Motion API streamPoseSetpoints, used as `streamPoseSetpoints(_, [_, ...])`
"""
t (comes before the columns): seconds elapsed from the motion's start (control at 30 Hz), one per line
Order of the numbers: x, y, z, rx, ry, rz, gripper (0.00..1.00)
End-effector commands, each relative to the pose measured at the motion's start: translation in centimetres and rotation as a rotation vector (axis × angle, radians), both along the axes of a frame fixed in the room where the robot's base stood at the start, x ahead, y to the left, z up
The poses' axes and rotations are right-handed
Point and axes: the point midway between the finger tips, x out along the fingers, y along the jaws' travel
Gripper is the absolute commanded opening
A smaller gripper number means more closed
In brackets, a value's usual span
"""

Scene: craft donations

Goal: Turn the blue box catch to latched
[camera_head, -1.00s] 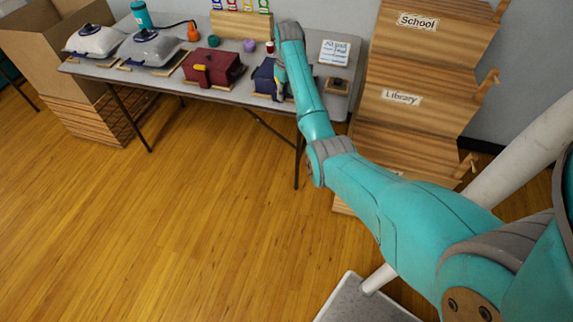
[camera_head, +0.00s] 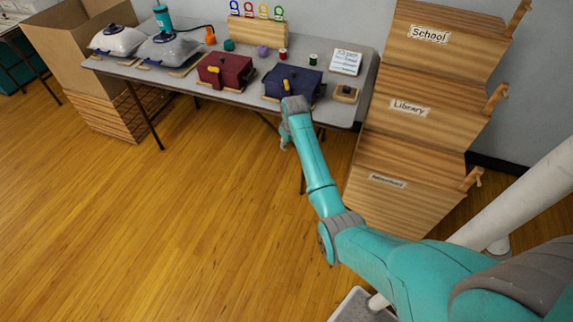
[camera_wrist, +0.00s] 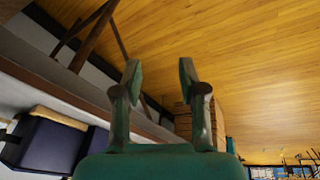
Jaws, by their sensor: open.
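The blue box (camera_head: 300,79) sits on the table near its right end, lid down. Its small yellow catch (camera_head: 286,85) shows on the front face, looking roughly upright; it is too small to tell whether it is fully latched. My gripper (camera_wrist: 160,72) is open and empty, its two fingers apart with floor and table edge behind them. In the head view my gripper is mostly hidden by my arm, in front of and below the table edge. The blue box also shows at the lower left of the wrist view (camera_wrist: 52,143), apart from the fingers.
A red box (camera_head: 228,70) with a yellow catch stands left of the blue box on the table (camera_head: 240,97). A small wooden block with a dark knob (camera_head: 346,93) lies to the right. Labelled wooden bins (camera_head: 410,135) rise beside the table. The floor in front is clear.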

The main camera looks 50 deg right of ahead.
Motion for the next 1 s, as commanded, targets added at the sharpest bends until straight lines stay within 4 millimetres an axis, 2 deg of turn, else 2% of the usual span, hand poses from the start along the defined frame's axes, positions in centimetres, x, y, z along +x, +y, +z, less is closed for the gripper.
streamPoseSetpoints(0.1, [-0.6, 1.4, -1.6, -0.008, -0.019, 0.003, 0.42])
streamPoseSetpoints(0.4, [-1.8, 4.3, -4.5, -0.027, -0.068, 0.01, 0.42])
streamPoseSetpoints(0.6, [-2.3, 5.2, -5.3, -0.033, -0.086, 0.011, 0.42])
streamPoseSetpoints(1.0, [-2.4, 5.4, -5.5, -0.035, -0.089, 0.012, 0.42])
